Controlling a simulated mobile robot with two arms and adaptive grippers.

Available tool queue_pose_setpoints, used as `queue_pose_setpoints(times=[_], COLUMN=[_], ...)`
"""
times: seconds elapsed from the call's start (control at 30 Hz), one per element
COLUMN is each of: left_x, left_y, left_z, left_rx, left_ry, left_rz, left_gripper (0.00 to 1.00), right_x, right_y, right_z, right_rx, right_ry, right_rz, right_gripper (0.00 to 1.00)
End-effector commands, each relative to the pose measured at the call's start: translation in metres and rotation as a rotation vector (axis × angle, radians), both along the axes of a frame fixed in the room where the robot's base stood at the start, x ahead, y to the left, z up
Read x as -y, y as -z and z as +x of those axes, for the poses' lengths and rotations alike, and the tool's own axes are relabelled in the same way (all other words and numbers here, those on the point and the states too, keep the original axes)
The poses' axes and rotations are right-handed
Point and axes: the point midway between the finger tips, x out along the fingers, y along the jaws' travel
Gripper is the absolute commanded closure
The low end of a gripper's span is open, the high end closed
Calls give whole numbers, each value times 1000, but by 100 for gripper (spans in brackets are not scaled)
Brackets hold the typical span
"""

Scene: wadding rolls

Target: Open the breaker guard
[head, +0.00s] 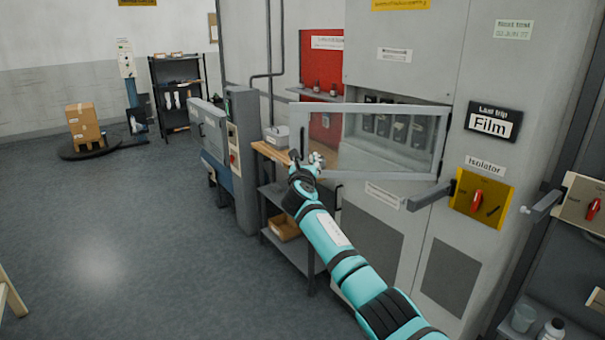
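The breaker guard (391,176) is a clear panel in a grey frame on the front of the tall grey cabinet. It stands swung out from the cabinet, with its left edge away from the face and its right side near the cabinet. Behind it, a row of dark breakers (398,128) sits in a recess. My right gripper (307,157) is at the guard's lower left corner, its fingers looking spread apart. I cannot tell whether it touches the frame. My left gripper is not in view.
A grey bar handle (428,196) juts out below the guard, beside the yellow isolator plate (482,199) with its red switch. A wooden-topped bench (268,152) stands left of the cabinet. The grey floor (120,240) at the left is mostly clear.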

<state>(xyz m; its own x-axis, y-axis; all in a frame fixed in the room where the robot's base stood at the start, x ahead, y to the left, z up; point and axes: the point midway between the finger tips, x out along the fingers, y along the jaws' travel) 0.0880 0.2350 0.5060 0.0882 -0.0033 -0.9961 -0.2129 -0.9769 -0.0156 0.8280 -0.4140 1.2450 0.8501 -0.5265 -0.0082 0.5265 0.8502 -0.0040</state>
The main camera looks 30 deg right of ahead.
Motion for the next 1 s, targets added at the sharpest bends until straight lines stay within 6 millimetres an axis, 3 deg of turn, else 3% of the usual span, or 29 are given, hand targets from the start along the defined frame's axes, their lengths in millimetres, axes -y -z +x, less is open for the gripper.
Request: queue_pose_setpoints(times=[0.4,0.8,0.93,1.0], left_x=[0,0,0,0], left_y=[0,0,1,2], left_z=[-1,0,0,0], left_rx=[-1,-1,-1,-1], left_ry=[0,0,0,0], left_rz=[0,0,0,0], left_gripper=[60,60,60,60], right_x=[-33,-38,-39,-41], right_y=[6,7,19,49], right_z=[-45,-51,-51,-51], right_rx=[-8,-9,-16,-31], right_ry=[-3,-3,-8,-18], right_rz=[1,2,24,82], right_gripper=[64,64,79,88])
